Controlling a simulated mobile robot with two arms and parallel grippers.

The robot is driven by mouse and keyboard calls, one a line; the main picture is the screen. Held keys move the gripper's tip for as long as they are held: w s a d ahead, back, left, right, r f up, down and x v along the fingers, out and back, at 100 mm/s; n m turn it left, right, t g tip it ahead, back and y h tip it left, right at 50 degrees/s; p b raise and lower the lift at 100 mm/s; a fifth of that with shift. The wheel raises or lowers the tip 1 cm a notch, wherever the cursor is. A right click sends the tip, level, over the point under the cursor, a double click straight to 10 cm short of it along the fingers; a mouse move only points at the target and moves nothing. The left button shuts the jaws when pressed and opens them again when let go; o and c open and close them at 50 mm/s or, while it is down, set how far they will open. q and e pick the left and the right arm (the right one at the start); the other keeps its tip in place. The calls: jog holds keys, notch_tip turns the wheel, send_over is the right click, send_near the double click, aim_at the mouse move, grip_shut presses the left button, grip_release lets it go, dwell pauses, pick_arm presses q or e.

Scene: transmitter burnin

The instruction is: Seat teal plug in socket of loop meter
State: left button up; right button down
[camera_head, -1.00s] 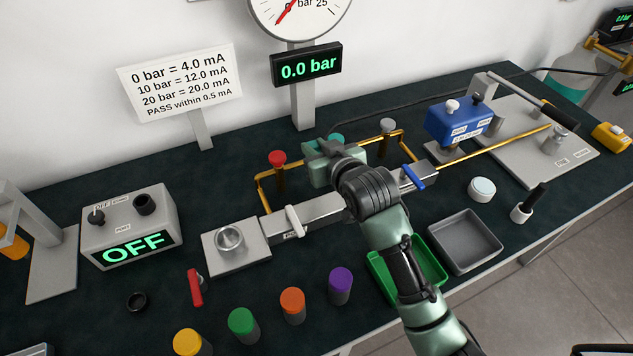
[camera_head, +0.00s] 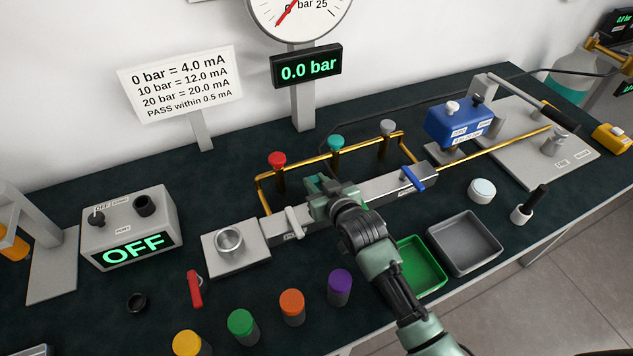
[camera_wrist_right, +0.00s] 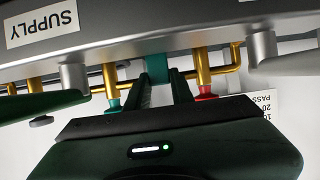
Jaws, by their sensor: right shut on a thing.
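My right gripper (camera_head: 322,190) is at the middle of the long grey manifold bar (camera_head: 375,188). In the right wrist view its two fingers (camera_wrist_right: 159,88) are closed on a teal block (camera_wrist_right: 158,68), seemingly the teal plug, right at the bar; whether it is attached there I cannot tell. In the head view the gripper hides this teal piece. The grey box with a green "OFF" display (camera_head: 136,247), apparently the loop meter, stands at the left. It has a small knob (camera_head: 96,217) and a dark round socket (camera_head: 144,205) on top. My left gripper is not in view.
Red (camera_head: 277,160), teal (camera_head: 336,143) and grey (camera_head: 387,127) knobs stand on brass piping behind the bar. A white lever (camera_head: 293,222) and blue lever (camera_head: 412,178) are on it. Several coloured caps line the front; green (camera_head: 432,259) and grey (camera_head: 492,257) trays sit right.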

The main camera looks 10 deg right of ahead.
jog(key=shift+f, duration=0.1)
jog(key=c, duration=1.2)
grip_release()
